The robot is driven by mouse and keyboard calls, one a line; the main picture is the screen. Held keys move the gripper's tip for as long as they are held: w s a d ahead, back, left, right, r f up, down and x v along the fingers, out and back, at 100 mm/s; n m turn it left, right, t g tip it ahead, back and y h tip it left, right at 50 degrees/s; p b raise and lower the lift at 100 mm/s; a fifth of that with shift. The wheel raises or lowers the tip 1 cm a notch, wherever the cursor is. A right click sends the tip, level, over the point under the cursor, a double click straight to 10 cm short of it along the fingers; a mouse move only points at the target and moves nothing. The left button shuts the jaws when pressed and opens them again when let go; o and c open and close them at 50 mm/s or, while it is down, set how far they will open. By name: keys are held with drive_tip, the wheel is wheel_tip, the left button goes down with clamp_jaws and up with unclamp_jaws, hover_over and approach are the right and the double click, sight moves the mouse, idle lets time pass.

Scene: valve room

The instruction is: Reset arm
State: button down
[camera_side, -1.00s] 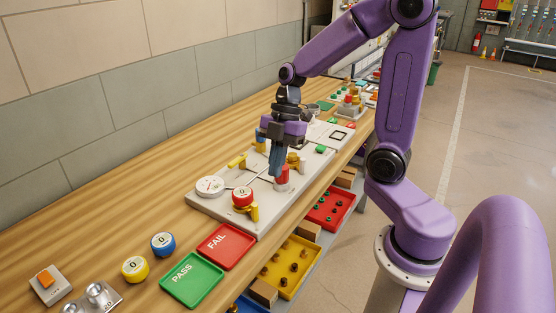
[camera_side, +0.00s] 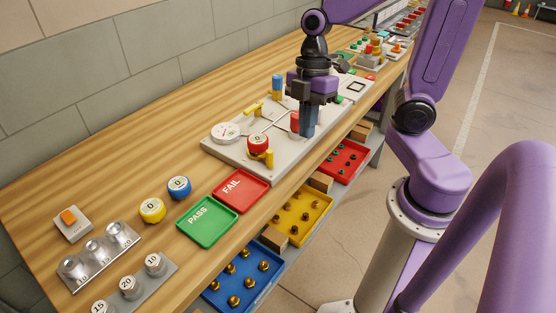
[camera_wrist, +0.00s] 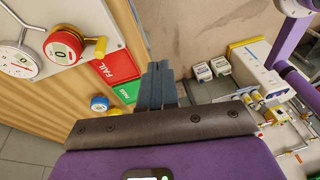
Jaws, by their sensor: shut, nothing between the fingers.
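My gripper (camera_side: 307,130) is purple with dark blue-grey fingers. In the side view it points down above the right front part of the grey valve board (camera_side: 228,158), beside a red cylinder (camera_side: 294,122) that its fingers partly cover. The fingers are together with nothing between them. The wrist view also shows my gripper (camera_wrist: 160,75), its fingers closed and empty. Whether the fingertips touch the board cannot be told. The board carries a white gauge (camera_side: 226,132), a red-rimmed dial (camera_side: 258,145) with a yellow handle, and a blue-topped post (camera_side: 277,85).
A red FAIL tray (camera_side: 240,190) and green PASS tray (camera_side: 208,222) lie left of the board. Yellow (camera_side: 152,210) and blue (camera_side: 179,187) round dials stand nearby. Coloured bins, including a yellow one (camera_side: 303,214), sit below the bench edge. The bench behind the board is clear.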

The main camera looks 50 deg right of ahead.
drive_tip(key=s+a+m+h, duration=0.2)
drive_tip(key=s+m, duration=0.2)
drive_tip(key=s, duration=0.6)
drive_tip(key=m+y, duration=0.9)
drive_tip(key=m, duration=2.1)
approach(267, 156)
drive_tip(key=shift+t, duration=0.3)
drive_tip(key=d+r, duration=0.1)
drive_tip(key=d, duration=0.4)
drive_tip(key=d+r, duration=0.1)
drive_tip(key=d, duration=0.2)
drive_tip(key=shift+d+r, duration=0.3)
drive_tip(key=shift+r, duration=0.05)
drive_tip(key=x, duration=1)
drive_tip(key=shift+s+f, duration=0.15)
drive_tip(key=shift+f, duration=0.1)
drive_tip(key=shift+a+r, duration=0.1)
drive_tip(key=shift+a, duration=1.8)
